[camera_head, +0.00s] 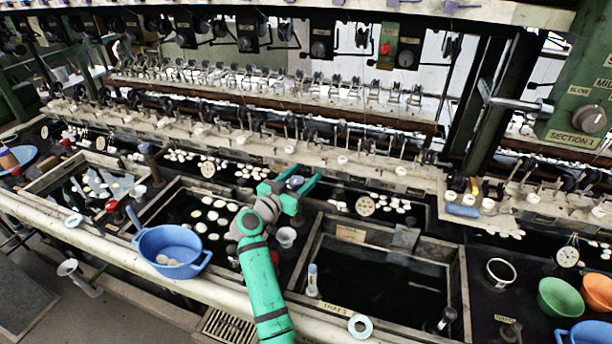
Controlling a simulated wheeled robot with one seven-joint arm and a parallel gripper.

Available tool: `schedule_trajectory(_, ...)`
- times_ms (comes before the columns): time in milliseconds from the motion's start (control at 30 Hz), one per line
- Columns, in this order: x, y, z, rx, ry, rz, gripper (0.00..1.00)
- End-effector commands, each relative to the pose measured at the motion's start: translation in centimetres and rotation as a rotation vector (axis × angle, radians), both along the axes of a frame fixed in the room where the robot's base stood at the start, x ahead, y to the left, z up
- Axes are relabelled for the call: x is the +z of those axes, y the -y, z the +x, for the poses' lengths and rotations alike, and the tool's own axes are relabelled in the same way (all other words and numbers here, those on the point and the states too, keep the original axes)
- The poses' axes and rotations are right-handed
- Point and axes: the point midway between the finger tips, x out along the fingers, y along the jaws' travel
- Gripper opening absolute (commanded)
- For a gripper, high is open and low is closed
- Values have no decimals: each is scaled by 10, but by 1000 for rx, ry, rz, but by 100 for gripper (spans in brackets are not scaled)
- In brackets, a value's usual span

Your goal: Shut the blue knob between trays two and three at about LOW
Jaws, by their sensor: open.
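The blue knob (295,182) is a small grey-blue cap at the back of the gap between the middle tray (183,181) and the right tray (462,283). The right tray's front rim has a label that seems to read TRAY 3. My gripper (291,186) is open at the knob, with one green finger on its left and one on its right. I cannot tell whether either finger touches it. The knob's lower part, stem and any LOW mark are hidden by my gripper.
My green arm crosses the front rail between the trays. A red knob (275,257) is mostly hidden behind it. Reeling machinery lines the back.

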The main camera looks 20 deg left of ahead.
Motion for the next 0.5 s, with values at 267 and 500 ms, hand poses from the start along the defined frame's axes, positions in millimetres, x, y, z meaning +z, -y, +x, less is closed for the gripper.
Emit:
schedule_trajectory(267,-2,-14,-37,5,-1,1,53)
schedule_trajectory(500,-1,-26,-78,3,0,1,53)
